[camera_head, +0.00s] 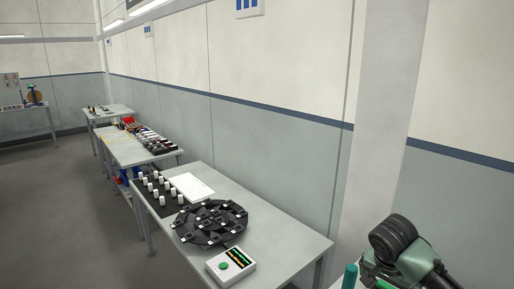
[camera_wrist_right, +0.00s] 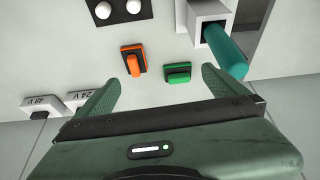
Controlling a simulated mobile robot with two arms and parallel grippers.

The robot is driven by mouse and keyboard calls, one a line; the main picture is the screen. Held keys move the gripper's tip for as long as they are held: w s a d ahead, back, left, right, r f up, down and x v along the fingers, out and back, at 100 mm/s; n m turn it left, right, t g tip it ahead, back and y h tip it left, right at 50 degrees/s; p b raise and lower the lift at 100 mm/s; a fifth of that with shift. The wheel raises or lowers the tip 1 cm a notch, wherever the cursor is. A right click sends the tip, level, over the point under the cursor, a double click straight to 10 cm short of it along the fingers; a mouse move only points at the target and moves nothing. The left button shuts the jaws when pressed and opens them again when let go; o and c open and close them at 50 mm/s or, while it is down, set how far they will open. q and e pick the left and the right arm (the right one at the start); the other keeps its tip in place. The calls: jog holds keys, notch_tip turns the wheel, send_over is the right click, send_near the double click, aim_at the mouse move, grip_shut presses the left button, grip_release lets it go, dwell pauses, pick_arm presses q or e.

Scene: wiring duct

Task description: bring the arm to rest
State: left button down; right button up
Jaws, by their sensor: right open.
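My right gripper (camera_wrist_right: 162,78) shows in the right wrist view. Its two green fingers are spread wide, with nothing held between them. An orange piece (camera_wrist_right: 133,59) and a green piece (camera_wrist_right: 178,73) lie on the pale surface beyond the gap between the fingertips. The right fingertip appears close to the green piece; I cannot tell the exact distance. In the head view one of my arms (camera_head: 405,252) is bent at the lower right corner, and its fingers cannot be made out. My left gripper is in neither view.
A teal cylinder (camera_wrist_right: 225,52) sticks out of a grey square housing (camera_wrist_right: 207,14) beside the right finger. A black block with white knobs (camera_wrist_right: 122,10) and white voltage-marked blocks (camera_wrist_right: 42,106) are near. Tables with parts (camera_head: 290,240) line the wall; the floor (camera_head: 60,200) at left is clear.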

jog(key=s+a+f+n+y, duration=0.3)
jog(key=s+a+f+n, duration=0.4)
jog(key=s+a+f, duration=0.55)
jog(key=s+f+n, duration=0.2)
jog(key=s+n, duration=0.2)
jog(key=s, duration=1.3)
notch_tip(320, 180, down, 33)
jog(key=s+b, duration=0.3)
jog(key=b, duration=0.3)
pick_arm(q)
notch_tip(320, 180, down, 10)
jog(key=w+b, duration=0.1)
jog(key=b, duration=0.3)
jog(key=shift+d, duration=0.3)
pick_arm(e)
jog(key=s+d+f+g, duration=0.1)
jog(key=s+d+f, duration=0.2)
jog(key=s+f, duration=1.1)
notch_tip(320, 180, down, 5)
jog(key=shift+s+d+r+n+g, duration=0.15)
jog(key=shift+s+r+n+g, duration=0.05)
jog(key=shift+s+n+g, duration=0.2)
